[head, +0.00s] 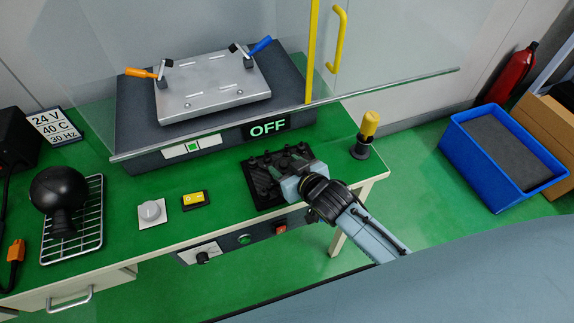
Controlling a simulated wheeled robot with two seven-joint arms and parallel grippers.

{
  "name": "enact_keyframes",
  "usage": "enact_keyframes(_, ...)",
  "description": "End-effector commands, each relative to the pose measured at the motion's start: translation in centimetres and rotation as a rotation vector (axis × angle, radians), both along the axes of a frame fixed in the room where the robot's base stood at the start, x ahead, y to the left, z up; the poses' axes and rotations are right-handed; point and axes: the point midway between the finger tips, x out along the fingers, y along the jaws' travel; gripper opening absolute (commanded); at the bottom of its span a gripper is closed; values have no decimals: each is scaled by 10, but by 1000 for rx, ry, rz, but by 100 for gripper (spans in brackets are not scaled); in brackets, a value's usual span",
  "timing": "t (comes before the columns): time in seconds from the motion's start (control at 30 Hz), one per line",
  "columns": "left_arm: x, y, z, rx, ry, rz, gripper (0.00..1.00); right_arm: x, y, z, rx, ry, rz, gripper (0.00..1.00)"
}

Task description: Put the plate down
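A silver metal plate (190,96) with an orange-handled and a blue-handled clamp sits on the dark machine behind the glass guard. My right gripper (284,171) reaches in from the lower right and is over a black square base with pegs (262,196) near the right end of the green table. Its fingers are dark against the black base, so I cannot tell whether they are open or shut, or whether they hold a plate. My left gripper is not in view.
The glass guard (400,90) with a yellow handle (339,38) rises behind the base. A yellow-topped knob (369,128) stands right of my gripper. A yellow switch (195,200), a round grey button (151,211) and a wire rack (86,241) are to the left. A blue crate (470,170) is on the floor.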

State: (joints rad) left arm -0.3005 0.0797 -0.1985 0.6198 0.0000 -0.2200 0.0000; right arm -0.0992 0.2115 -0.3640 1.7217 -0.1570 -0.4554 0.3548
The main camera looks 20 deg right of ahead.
Motion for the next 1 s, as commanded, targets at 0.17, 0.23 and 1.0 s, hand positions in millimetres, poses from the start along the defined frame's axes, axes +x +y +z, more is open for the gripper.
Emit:
enact_keyframes(0.17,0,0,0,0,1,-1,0,0,0,0,0,0,0,68)
enact_keyframes(0.23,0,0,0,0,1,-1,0,0,0,0,0,0,0,68)
enact_keyframes(1.0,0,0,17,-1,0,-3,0,-88,-21,47,0,1,0,68)
